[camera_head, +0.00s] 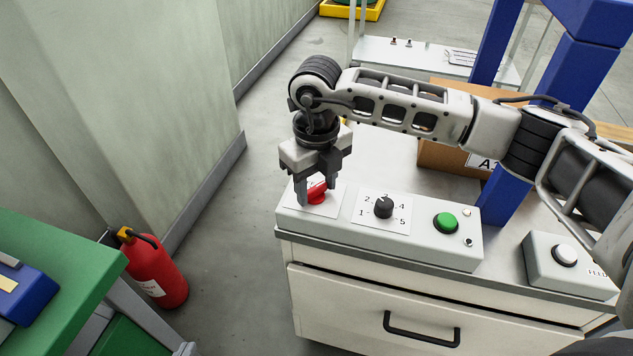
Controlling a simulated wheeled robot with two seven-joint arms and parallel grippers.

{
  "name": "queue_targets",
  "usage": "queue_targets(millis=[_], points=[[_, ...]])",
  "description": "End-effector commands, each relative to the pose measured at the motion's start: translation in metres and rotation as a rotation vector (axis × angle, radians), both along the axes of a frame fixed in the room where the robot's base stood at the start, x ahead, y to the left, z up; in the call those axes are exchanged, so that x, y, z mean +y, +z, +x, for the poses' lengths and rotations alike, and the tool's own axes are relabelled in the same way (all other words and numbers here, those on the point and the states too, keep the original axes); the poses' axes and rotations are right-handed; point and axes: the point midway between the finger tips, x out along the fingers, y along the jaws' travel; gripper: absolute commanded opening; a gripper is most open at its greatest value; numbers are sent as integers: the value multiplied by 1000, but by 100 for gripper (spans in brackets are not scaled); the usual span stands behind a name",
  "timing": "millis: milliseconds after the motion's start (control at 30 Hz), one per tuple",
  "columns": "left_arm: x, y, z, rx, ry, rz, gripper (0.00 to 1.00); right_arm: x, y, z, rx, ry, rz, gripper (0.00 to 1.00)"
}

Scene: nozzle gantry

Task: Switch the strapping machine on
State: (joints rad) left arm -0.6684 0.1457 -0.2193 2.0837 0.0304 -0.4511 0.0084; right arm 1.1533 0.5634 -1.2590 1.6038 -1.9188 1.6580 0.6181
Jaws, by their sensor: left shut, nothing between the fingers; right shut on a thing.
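A grey control panel (340,236) stands on top of a white cabinet. At its left end is a red rotary switch (317,194) on a white plate. My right gripper (319,189) points down over the red switch, with one finger on each side, and is shut on it. The fingers partly cover the switch and its plate, so its markings cannot be read. A black selector dial (383,207) with numbers around it, a green button (446,222) and a small lamp (468,241) sit further right on the panel. My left gripper is not in view.
A second box with a white button (564,255) stands to the right. A cardboard box (440,156) and blue posts (505,195) are behind the panel. A red fire extinguisher (155,268) and green table (55,270) are at left.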

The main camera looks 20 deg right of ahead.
Motion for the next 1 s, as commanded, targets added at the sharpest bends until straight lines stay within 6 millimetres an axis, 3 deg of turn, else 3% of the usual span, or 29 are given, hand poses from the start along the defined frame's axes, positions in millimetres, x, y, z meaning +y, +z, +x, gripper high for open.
queue_targets(millis=[167,200,267,667,767,1000], points=[[-1,1,0,0,3,-3,0,0,2,1,-5,-6,2,24],[-1,1,0,0,3,-3,0,0,2,1,-5,-6,2,56],[0,1,0,0,3,-3,0,0,2,1,-5,-6,2,69],[0,-1,0,0,1,0,0,0,9,1,-4,-2,1,69],[1,-3,0,0,0,0,0,0,24,1,-7,-2,2,69],[0,-5,1,-5,1,-8,0,0,81,2,-9,-2,2,69]])
